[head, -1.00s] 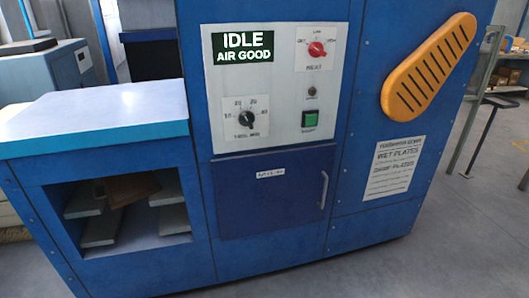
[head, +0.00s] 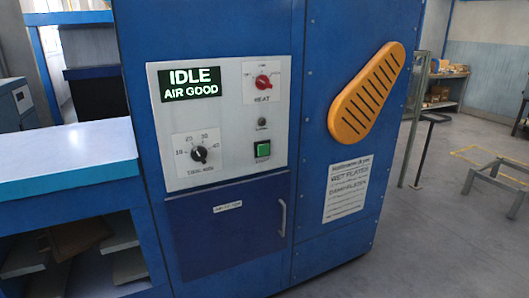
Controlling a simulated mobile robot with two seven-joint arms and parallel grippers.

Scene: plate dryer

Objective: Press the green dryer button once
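The green dryer button (head: 262,149) is a square green cap in a dark frame, low on the right of the light grey control panel (head: 226,165). The panel is on the front of the blue plate dryer (head: 330,40). The display (head: 190,84) reads "IDLE" and "AIR GOOD" in light letters. A red heat knob (head: 263,82) is above the button, with a small dark lamp (head: 262,122) between them. A black timer knob (head: 199,154) is to the left of the button. Neither of my grippers is in view.
Below the panel is a dark blue door (head: 225,240) with a vertical handle (head: 283,218). A yellow slotted guard (head: 367,92) sticks out on the right. A blue side bench (head: 65,160) with shelves is at the left. Open floor (head: 430,245) lies to the right.

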